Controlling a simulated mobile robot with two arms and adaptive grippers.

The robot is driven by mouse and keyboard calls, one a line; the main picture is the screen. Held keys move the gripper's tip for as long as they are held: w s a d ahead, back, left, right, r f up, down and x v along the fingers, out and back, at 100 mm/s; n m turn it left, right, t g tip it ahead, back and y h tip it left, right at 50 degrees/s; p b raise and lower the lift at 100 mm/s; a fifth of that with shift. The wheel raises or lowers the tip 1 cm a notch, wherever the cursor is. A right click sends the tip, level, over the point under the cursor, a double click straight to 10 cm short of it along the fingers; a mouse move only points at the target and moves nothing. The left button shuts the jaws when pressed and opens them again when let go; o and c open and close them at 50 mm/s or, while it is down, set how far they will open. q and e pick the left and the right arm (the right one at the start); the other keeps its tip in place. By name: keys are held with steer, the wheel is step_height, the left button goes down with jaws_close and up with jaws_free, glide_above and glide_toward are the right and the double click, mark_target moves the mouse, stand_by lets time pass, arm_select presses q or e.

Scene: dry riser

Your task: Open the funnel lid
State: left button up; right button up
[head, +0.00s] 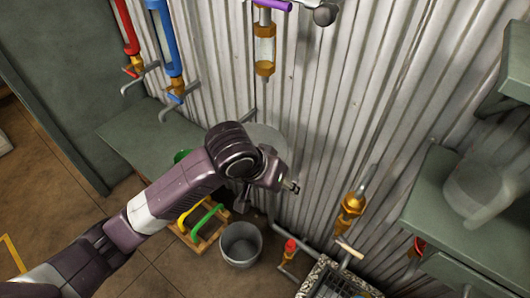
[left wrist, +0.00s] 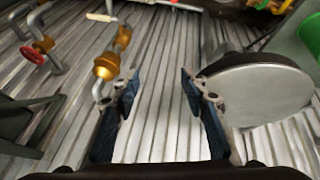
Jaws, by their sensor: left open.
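A round, flat grey metal disc that looks like the funnel lid (left wrist: 258,92) lies at the right of the left wrist view, with a dark rim or body along its upper edge. In the head view the lid (head: 268,138) is partly hidden behind my left arm, by the corrugated wall. It looks shut, but its hinge and handle cannot be made out. My left gripper (head: 291,186) is open and empty, in front of the wall and beside the lid. In the left wrist view its fingers (left wrist: 158,88) are spread, with the right one close to the lid's edge; contact cannot be told.
The corrugated wall (head: 330,110) carries red (head: 128,30) and blue (head: 164,40) pipes, a sight glass (head: 264,50) and a brass valve (head: 351,204). Below are a bucket (head: 240,244) and a crate with coloured handles (head: 200,235). A green shelf (head: 440,215) stands right.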

arm_select(q)
steer(key=w+a+r+n+y, duration=0.2)
steer(key=w+a+r+y, duration=0.1)
steer(key=w+a+r, duration=0.4)
steer(key=shift+t, duration=0.3)
steer(key=x, duration=0.3)
steer(key=d+x, duration=0.1)
steer(key=x, duration=0.4)
steer(key=shift+w+d+f, duration=0.1)
steer(key=shift+w+d, duration=0.2)
steer(key=shift+d, duration=0.05)
jaws_close()
